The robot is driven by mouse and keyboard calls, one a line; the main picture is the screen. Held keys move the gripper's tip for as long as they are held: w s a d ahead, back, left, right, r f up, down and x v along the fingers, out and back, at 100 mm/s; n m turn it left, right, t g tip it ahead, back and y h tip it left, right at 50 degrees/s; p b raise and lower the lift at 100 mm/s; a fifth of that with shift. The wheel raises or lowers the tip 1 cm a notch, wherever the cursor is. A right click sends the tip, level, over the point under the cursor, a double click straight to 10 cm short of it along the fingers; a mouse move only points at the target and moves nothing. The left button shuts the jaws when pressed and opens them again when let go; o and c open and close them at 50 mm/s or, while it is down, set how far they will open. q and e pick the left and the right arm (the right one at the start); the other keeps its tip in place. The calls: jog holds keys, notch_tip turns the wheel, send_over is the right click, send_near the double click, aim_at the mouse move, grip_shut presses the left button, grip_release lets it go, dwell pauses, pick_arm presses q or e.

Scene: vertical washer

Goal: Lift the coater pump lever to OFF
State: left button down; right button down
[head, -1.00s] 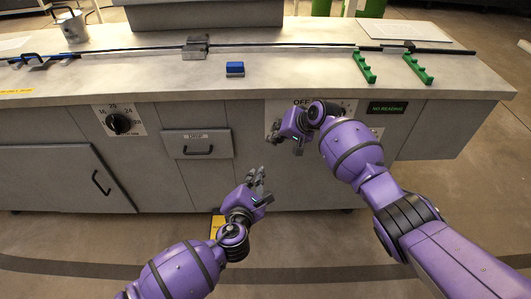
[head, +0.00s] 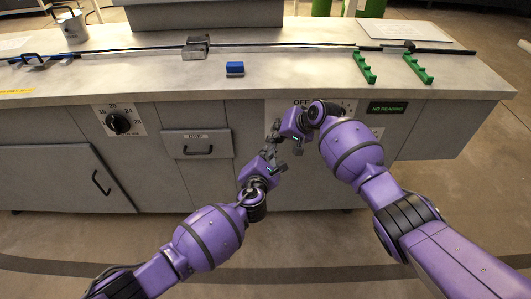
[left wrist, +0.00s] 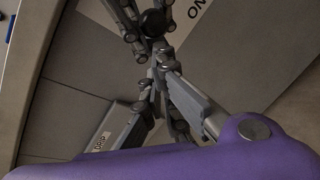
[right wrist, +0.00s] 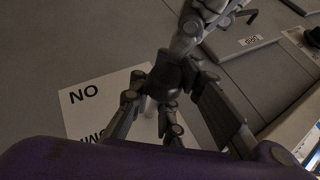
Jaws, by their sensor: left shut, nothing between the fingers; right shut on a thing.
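The coater pump panel (head: 345,104), marked OFF at its top, is on the cabinet front, mostly hidden behind my right arm in the head view. The lever shows as a dark round knob (right wrist: 166,72) in the right wrist view, and as a dark ball (left wrist: 153,22) in the left wrist view. My right gripper (head: 281,138) is shut on the lever knob. My left gripper (head: 272,150) is shut and empty, its fingertips close below the right fingers; I cannot tell whether they touch. The lower ON label (right wrist: 84,94) shows in the right wrist view.
The drip drawer (head: 197,146) and a black dial (head: 119,124) are left of the panel. A NO READING display (head: 387,107) is to its right. A blue block (head: 235,69) and green racks (head: 364,67) sit on the counter (head: 300,75).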

pick_arm(q)
jog(key=shift+r, duration=0.1)
pick_arm(e)
jog(key=shift+s+d+f, duration=0.1)
jog(key=shift+s+f, duration=0.05)
jog(key=shift+f, duration=0.15)
pick_arm(q)
jog(key=shift+w+d+r, duration=0.15)
jog(key=shift+d+r, duration=0.2)
jog(key=shift+r, duration=0.4)
pick_arm(e)
jog(key=c, duration=1.8)
grip_release()
jog(key=shift+c, duration=0.2)
pick_arm(q)
jog(key=shift+d, duration=0.1)
pick_arm(e)
jog(key=shift+r, duration=0.1)
